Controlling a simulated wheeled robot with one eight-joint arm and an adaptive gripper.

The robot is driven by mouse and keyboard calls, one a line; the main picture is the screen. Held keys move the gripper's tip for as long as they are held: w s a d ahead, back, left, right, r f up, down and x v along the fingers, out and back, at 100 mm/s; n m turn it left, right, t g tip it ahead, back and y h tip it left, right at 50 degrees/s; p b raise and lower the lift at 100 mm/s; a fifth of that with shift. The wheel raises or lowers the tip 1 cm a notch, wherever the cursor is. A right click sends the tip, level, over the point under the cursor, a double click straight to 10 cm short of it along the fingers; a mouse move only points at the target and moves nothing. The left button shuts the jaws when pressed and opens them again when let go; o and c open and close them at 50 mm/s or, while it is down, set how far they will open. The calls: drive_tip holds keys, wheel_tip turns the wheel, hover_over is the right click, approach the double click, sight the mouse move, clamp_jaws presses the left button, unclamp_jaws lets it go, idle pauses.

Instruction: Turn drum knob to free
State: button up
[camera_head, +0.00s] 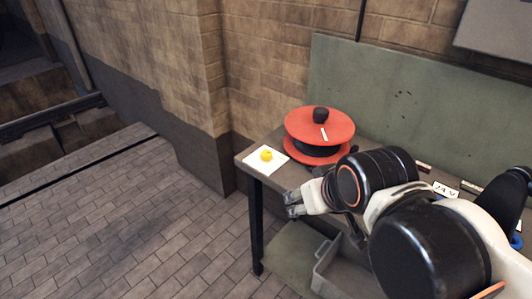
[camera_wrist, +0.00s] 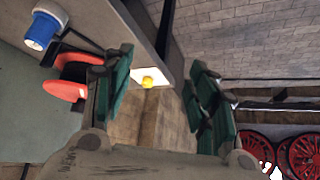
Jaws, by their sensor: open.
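The red drum (camera_head: 338,126) stands near the left end of the workbench, with black winding between its two red discs. Its black knob (camera_head: 321,114) is on top, and a white mark lies on the red disc beside it. My gripper (camera_head: 292,204) is open and empty, just off the bench's front edge, in front of and below the drum and apart from it. In the wrist view the drum (camera_wrist: 66,90) shows at the left, partly behind a finger; the open fingers of my gripper (camera_wrist: 160,78) have nothing between them. The knob's turned position is unclear.
A yellow object (camera_head: 266,155) sits on a white card at the bench's (camera_head: 256,164) left corner. A "24 V" label (camera_head: 446,190) lies farther right. A grey bin (camera_head: 325,272) is below. A blue-and-white item (camera_wrist: 42,30) shows in the wrist view. Paved floor left is clear.

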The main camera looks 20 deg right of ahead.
drive_tip(key=w+r+m+g+p, duration=0.1)
drive_tip(key=w+r+m+p, duration=0.15)
drive_tip(key=w+r, duration=0.4)
drive_tip(key=m+g+p, duration=0.6)
drive_tip(key=m+p, duration=0.1)
drive_tip(key=p, duration=0.1)
hover_over(266, 153)
wheel_tip(266, 153, down, 5)
drive_tip(key=shift+n, duration=0.25)
wheel_tip(266, 153, down, 14)
drive_tip(key=b, duration=0.4)
drive_tip(key=shift+r, duration=0.15)
drive_tip(key=c, duration=1.1)
